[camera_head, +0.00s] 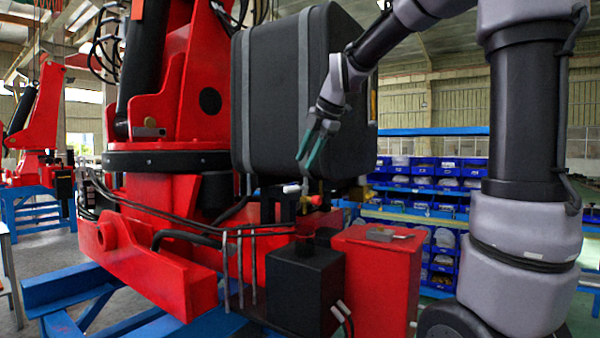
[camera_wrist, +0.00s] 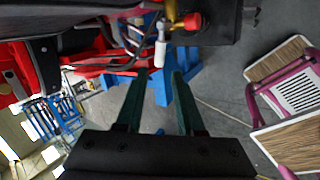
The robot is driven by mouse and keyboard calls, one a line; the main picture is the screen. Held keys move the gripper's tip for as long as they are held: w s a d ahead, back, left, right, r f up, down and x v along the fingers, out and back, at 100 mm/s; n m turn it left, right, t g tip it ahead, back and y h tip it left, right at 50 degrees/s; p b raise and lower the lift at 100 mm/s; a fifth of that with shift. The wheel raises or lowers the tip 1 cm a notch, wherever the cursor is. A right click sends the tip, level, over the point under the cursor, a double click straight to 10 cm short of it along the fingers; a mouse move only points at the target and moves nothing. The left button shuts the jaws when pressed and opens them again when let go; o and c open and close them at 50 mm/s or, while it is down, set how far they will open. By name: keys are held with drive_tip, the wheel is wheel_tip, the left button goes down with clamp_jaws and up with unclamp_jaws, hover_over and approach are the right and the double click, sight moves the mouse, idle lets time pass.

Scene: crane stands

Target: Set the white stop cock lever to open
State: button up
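The white stop cock lever (camera_head: 292,188) is small and sits on top of the crane's base, just below and left of my fingertips in the head view. In the wrist view the white lever (camera_wrist: 160,52) hangs down from a brass valve body (camera_wrist: 172,14) with a red end piece (camera_wrist: 193,21). My gripper (camera_head: 307,166) has teal fingers pointing down at the valve. In the wrist view my gripper (camera_wrist: 159,75) is open and empty, with the lever ahead of the gap between the fingertips. No contact with the lever shows.
A large black ribbed box (camera_head: 270,90) stands close behind my gripper. A black box (camera_head: 305,285) and a red tank (camera_head: 380,275) are below. Black hoses (camera_head: 180,238) run left across the red crane base. Blue bin shelves (camera_head: 425,200) stand behind.

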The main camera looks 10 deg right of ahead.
drive_tip(key=shift+v, duration=1.1)
clamp_jaws()
drive_tip(key=r+m+g+h, duration=0.2)
drive_tip(key=m, duration=1.6)
hover_over(297, 188)
drive_tip(key=w+a, duration=0.2)
drive_tip(key=a, duration=0.1)
wheel_tip(297, 188, down, 10)
drive_tip(key=shift+s+d+f, duration=0.15)
drive_tip(key=shift+s+d, duration=0.05)
drive_tip(key=shift+d, duration=0.2)
